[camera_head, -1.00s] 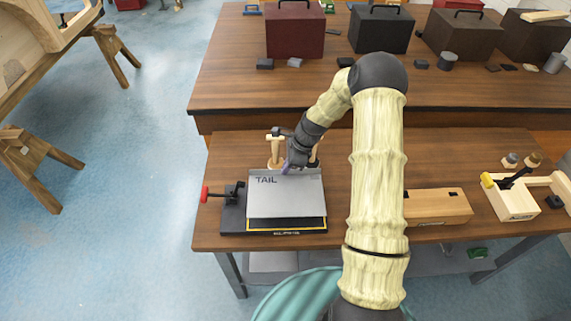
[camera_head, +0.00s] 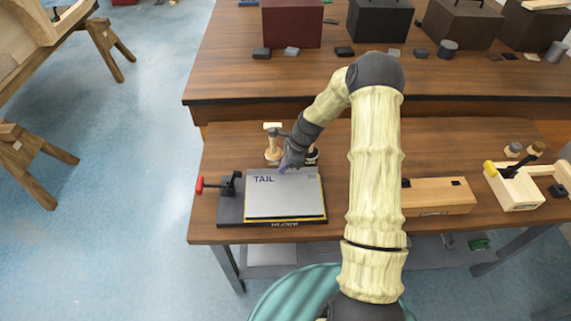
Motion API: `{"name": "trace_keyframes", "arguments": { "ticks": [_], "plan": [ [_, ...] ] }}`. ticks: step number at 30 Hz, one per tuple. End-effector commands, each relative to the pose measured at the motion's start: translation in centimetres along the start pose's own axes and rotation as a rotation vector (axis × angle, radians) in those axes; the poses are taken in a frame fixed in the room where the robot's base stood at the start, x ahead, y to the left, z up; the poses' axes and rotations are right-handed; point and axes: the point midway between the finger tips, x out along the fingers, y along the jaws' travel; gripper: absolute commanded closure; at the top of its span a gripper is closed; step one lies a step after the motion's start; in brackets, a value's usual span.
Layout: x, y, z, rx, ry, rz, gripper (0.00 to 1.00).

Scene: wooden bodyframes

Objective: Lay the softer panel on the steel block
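A grey panel marked TAIL (camera_head: 285,198) lies over a dark base plate (camera_head: 231,211) with a yellow outline, on the near bench. I cannot tell from its look how soft it is. I cannot make out a steel block; anything under the panel is hidden.
A red-handled clamp (camera_head: 218,184) stands at the base's left. A wooden-headed tool (camera_head: 272,141) stands behind the panel. A wooden block (camera_head: 438,197) and a wooden jig (camera_head: 512,188) are to the right. Boxes stand on the far bench (camera_head: 300,85).

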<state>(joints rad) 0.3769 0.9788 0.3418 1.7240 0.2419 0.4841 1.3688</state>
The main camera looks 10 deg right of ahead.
Motion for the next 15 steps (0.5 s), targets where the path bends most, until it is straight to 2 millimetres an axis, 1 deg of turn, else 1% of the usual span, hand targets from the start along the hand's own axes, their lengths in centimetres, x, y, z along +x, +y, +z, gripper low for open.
{"name": "trace_keyframes", "arguments": {
  "ticks": [1,6,15],
  "plan": [
    [0.45,-0.05,-0.25,0.001,0.0,-0.001,1.0],
    [1.01,-0.13,-0.8,0.005,0.001,-0.003,1.0],
    [1.11,-0.13,-0.82,0.005,0.0,-0.004,1.0]
  ]
}}
